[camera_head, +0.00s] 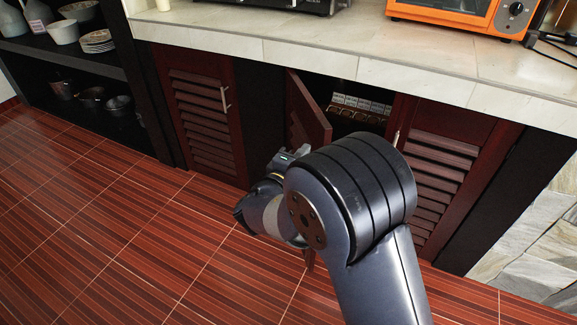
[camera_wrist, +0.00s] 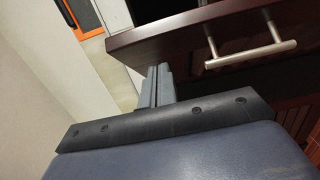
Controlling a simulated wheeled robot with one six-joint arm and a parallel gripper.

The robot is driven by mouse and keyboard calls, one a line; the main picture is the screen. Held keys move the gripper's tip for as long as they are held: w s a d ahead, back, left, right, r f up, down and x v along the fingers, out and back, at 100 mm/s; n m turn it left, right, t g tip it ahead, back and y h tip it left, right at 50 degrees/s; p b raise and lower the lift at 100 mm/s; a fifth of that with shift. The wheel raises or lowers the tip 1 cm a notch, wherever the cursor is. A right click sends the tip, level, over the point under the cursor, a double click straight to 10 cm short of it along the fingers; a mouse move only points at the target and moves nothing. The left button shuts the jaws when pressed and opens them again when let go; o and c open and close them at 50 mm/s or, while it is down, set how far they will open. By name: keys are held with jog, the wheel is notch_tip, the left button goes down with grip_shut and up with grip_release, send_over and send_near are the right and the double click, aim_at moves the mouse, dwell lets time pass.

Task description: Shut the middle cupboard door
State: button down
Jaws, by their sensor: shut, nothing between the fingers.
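The middle cupboard door (camera_head: 308,112) stands ajar in the head view, swung outward from its left side, with a dark opening to its right. Its lower part is hidden behind my arm. In the wrist view a dark red-brown door (camera_wrist: 190,32) with a metal bar handle (camera_wrist: 252,52) fills the upper right. My gripper (camera_wrist: 158,72) is shut and empty, its fingertips close to the lower edge of that wood. I cannot tell whether they touch it.
A left louvred door (camera_head: 203,105) and a right louvred door (camera_head: 440,165) flank the opening, both looking closed. Small boxes (camera_head: 358,104) sit inside. The stone counter (camera_head: 300,55) overhangs above, bearing an orange oven (camera_head: 455,12). Tiled floor (camera_head: 110,235) is clear at left.

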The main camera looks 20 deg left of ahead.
jog(key=shift+w+d, duration=0.7)
jog(key=shift+d, duration=0.3)
